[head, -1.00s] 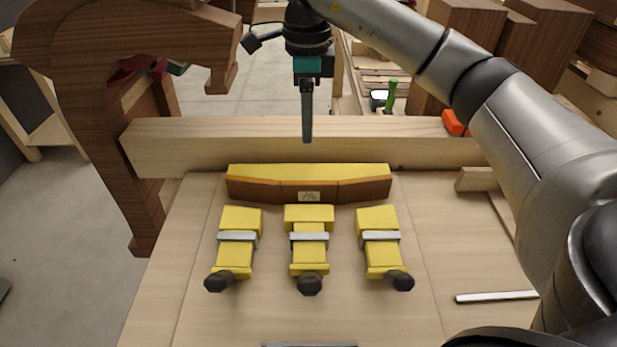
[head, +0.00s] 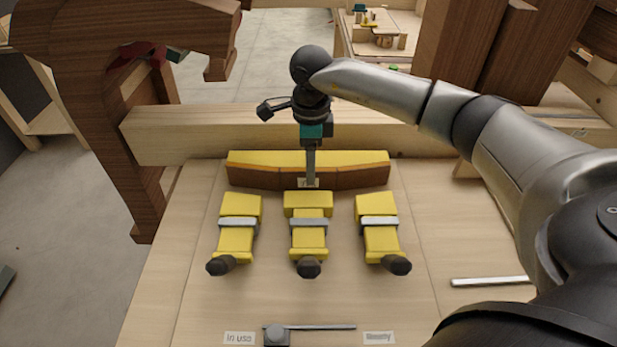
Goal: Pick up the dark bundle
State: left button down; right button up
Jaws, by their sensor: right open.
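A long, slightly curved block has a dark brown front (head: 262,178) and a yellow top, with a small pale label at its middle. It lies on the light wooden bench and is the darkest bundle-like thing there. My right gripper (head: 310,183) points down at the block's middle, its finger overlapping the label in the head view. The fingers line up one behind the other, so the gap between them is hidden. The gripper is open, and I cannot tell whether it touches the block. My left gripper is not in view.
Three yellow clamps (head: 236,238) with grey bands and dark knobs lie in front of the block. A thick pale beam (head: 200,137) runs behind it. A metal strip (head: 490,281) lies at right; a metal tool and two labels (head: 239,338) are at the front.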

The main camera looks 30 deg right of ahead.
jog(key=shift+f, duration=0.4)
jog(key=shift+c, duration=0.2)
grip_shut()
jog(key=shift+r, duration=0.1)
dwell(0.9)
